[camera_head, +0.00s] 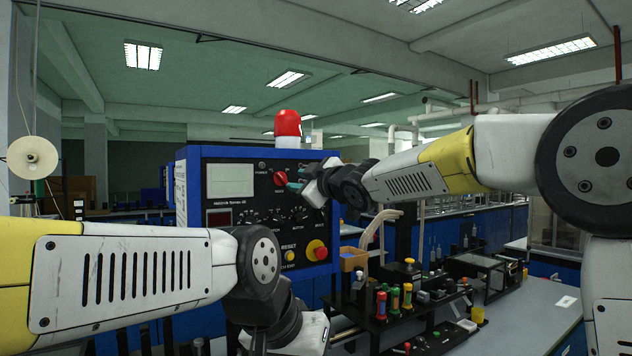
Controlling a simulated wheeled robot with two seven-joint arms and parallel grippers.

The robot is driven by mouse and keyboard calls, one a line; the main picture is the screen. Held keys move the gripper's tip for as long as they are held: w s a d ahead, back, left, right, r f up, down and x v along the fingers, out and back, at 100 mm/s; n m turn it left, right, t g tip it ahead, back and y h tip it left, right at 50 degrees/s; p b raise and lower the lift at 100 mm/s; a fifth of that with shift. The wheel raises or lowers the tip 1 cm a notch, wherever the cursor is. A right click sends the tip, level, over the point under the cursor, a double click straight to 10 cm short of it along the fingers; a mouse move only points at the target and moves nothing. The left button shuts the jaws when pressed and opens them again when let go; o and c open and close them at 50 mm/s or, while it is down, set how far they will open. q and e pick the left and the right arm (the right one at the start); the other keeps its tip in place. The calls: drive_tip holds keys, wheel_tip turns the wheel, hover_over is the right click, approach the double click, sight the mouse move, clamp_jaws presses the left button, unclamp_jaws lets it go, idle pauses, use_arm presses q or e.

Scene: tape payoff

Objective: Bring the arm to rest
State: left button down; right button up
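My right arm (410,180) reaches in from the right to the front of a blue control box. My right gripper (297,177) is in front of the panel, just right of a red knob (280,178). Its small fingertips look spread, with nothing seen between them; whether they touch the panel is unclear. My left arm (130,275) comes in from the left, low in the view, and bends down at the wrist. My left gripper's body (303,337) is at the bottom edge; its fingers are out of view.
The blue control box (190,165) carries a red beacon (288,124), dials, a yellow reset button (289,256) and a red stop button (317,250). A white reel (32,158) hangs at far left.

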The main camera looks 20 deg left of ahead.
drive_tip(key=s+d+f+m+h, duration=0.2)
drive_tip(key=d+f+m+h, duration=0.1)
drive_tip(key=d, duration=0.6)
drive_tip(key=s+d+f+m+h, duration=0.2)
drive_tip(key=d+f+m+h, duration=0.15)
drive_tip(key=d, duration=0.55)
drive_tip(key=s+d+f+m+h, duration=0.2)
drive_tip(key=d+f+m+h, duration=0.15)
drive_tip(key=d, duration=0.65)
drive_tip(key=s+d+f+m+g, duration=0.2)
drive_tip(key=s+d+f, duration=0.2)
drive_tip(key=s, duration=0.3)
drive_tip(key=s+d+f+m+g, duration=0.2)
drive_tip(key=s+d+f+m, duration=0.1)
drive_tip(key=s+f, duration=0.4)
drive_tip(key=s+d+f+m+g+h, duration=0.1)
drive_tip(key=s+d+f+m, duration=0.2)
drive_tip(key=s, duration=0.6)
wheel_tip(320, 180, down, 3)
drive_tip(key=shift+d+f+g, duration=0.1)
drive_tip(key=shift+d+g, duration=0.3)
drive_tip(key=shift+d, duration=0.85)
